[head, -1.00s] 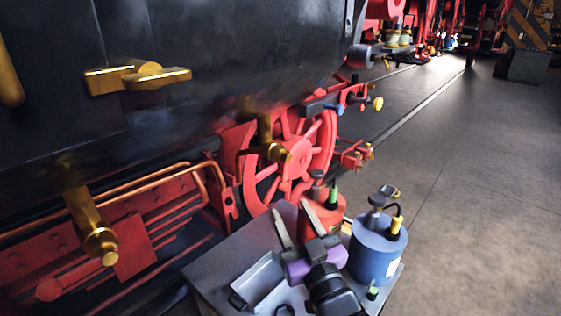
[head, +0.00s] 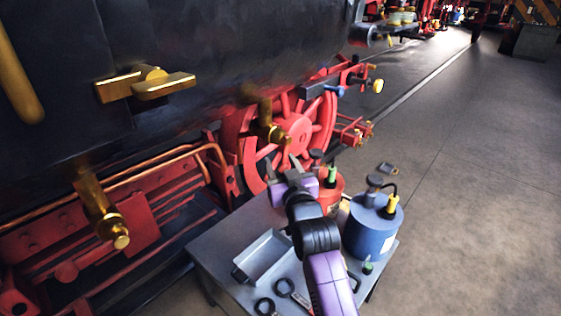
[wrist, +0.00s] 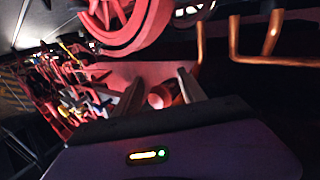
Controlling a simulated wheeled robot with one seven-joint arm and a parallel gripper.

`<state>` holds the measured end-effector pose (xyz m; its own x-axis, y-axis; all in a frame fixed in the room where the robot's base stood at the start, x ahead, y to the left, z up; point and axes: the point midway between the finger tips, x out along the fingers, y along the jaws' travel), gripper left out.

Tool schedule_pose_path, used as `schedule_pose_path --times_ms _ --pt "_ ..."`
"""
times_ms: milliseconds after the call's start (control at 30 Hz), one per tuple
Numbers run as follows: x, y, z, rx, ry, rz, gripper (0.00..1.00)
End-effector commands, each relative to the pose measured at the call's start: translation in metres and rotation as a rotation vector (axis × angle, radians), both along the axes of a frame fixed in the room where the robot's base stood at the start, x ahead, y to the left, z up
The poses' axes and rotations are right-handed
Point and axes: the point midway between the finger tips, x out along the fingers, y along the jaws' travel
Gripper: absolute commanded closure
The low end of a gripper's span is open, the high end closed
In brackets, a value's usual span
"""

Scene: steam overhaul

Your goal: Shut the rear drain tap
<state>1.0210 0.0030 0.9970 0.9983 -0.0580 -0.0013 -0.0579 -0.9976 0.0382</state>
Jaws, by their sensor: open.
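Two brass taps hang under the dark cylinder in the head view. One tap (head: 266,122) is in front of the red spoked wheel, and the other (head: 97,208) is nearer, at lower left. I cannot tell which is the rear drain tap. Both have a downward body and a stubby, round-ended lower part; their valve positions are unclear. My gripper (head: 283,168) is open and empty, just below and right of the tap by the wheel, apart from it. In the wrist view my gripper (wrist: 158,90) points at red parts; no tap is clearly seen between the fingers.
A grey table (head: 218,262) below holds a tray (head: 264,257), a blue can (head: 371,228), a red can (head: 329,190) and wrenches. A brass handle (head: 146,84) sticks out of the cylinder. Copper pipes (head: 150,176) run at left.

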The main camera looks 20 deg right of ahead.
Motion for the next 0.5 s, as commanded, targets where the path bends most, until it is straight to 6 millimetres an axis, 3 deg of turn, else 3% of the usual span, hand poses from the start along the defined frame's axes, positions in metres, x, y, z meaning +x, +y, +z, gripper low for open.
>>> schedule_pose_path --times_ms 367,500 --pt "0.0070 -0.0003 0.0003 0.001 -0.001 0.000 0.52" --pt "0.0069 -0.0003 0.0004 0.001 -0.001 0.000 0.77"
